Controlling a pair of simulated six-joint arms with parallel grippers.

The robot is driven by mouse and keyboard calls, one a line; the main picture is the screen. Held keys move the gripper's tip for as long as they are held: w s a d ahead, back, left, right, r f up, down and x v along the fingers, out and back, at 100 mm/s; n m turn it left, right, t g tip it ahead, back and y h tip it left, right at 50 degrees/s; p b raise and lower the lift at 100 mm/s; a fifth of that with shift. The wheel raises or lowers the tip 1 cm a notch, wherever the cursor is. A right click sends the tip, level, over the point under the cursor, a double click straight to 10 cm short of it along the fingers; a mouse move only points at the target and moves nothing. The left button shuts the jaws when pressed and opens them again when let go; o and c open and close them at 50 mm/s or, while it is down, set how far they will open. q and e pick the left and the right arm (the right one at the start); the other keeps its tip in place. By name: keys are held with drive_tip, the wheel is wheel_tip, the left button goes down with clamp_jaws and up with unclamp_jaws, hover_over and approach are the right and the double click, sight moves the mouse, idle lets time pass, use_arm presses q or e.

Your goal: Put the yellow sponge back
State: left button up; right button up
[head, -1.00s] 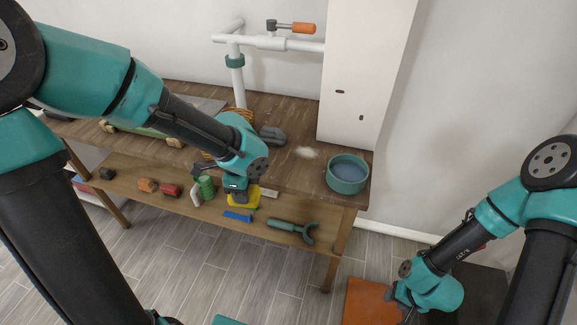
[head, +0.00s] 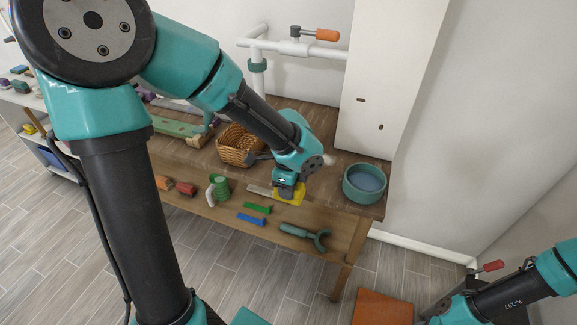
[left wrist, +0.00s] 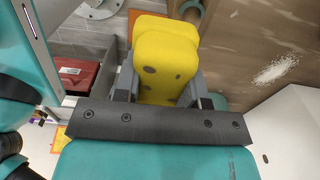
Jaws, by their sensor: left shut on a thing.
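My left gripper (head: 288,188) is shut on the yellow sponge (head: 292,196), in front of the workbench's front edge, at the right part of the rack. The sponge also shows in the left wrist view (left wrist: 165,60), gripped between both fingers, with dark spots on its face. The head view does not make clear how high the sponge is above the lower shelf (head: 340,233). My right gripper (head: 432,314) is at the bottom right, largely cut off by the frame, so its jaws cannot be read.
The worktop holds a wicker basket (head: 232,156), a teal bowl (head: 351,192) and a pale powder patch (left wrist: 275,70). On the lower shelf lie a teal forked tool (head: 303,233), a blue block (head: 251,220), a green block (head: 258,208) and a green cylinder (head: 221,188). A white panel (head: 385,80) stands behind.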

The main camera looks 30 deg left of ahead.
use_arm(q)
drive_tip(key=w+a, duration=0.2)
drive_tip(key=w, duration=0.1)
drive_tip(key=w+a, duration=0.2)
drive_tip(key=w, duration=0.2)
drive_tip(key=w+a+f, duration=0.1)
drive_tip(key=w+a, duration=0.2)
drive_tip(key=w, duration=0.1)
drive_tip(key=shift+w+f, duration=0.1)
drive_tip(key=shift+w, duration=0.05)
drive_tip(key=shift+w, duration=0.1)
drive_tip(key=shift+w+a+f, duration=0.1)
drive_tip(key=shift+w+a, duration=0.1)
drive_tip(key=shift+w, duration=0.1)
drive_tip(key=shift+f, duration=1.7)
drive_tip(key=shift+f, duration=0.15)
drive_tip(key=o, duration=1.1)
wheel_tip(320, 180, up, 12)
